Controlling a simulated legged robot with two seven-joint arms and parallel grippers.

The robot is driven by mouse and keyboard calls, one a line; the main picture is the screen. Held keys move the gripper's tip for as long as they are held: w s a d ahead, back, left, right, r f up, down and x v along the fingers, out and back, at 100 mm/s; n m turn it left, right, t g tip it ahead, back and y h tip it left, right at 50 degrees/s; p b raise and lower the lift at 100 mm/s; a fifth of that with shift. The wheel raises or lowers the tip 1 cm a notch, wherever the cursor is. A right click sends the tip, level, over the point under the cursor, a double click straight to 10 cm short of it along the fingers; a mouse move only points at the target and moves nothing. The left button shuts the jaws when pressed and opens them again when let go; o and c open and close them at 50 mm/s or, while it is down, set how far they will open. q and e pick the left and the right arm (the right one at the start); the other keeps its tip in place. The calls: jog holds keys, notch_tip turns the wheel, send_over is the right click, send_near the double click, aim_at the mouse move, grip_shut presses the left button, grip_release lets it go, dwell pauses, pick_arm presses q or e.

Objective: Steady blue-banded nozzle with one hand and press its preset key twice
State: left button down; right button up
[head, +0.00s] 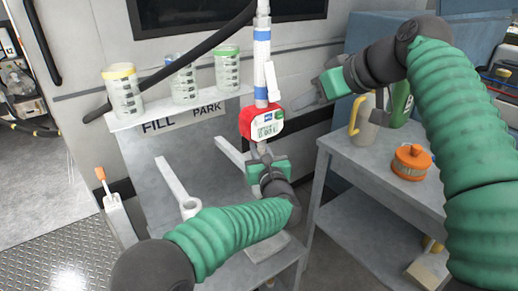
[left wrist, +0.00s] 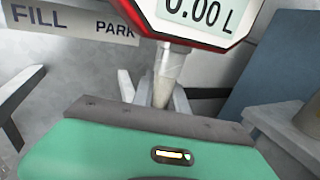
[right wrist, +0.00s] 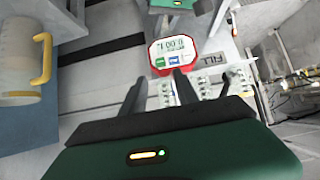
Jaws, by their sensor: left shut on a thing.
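The blue-banded nozzle (head: 261,50) hangs upright, with a white body and blue bands. Its red meter (head: 263,122) has a screen and small keys; the left wrist view shows the screen (left wrist: 198,10) reading 0.00 L. My left gripper (head: 264,153) is shut on the nozzle's grey spout (left wrist: 168,75), just below the meter. My right gripper (head: 300,106) is right of the meter, apart from it. In the right wrist view its two dark fingers (right wrist: 160,82) are spread with nothing between them, and the meter (right wrist: 173,53) appears upside down with a blue key beyond the fingertips.
A white shelf (head: 165,111) marked FILL and PARK holds several graduated jars, left of the nozzle. A grey cart (head: 345,155) at right carries a jug with a yellow handle (head: 354,116) and an orange-lidded container (head: 411,160). A grey holder arm (head: 178,180) stands left of my left gripper.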

jog(key=shift+c, duration=0.3)
dwell(0.6)
grip_shut()
dwell(1.5)
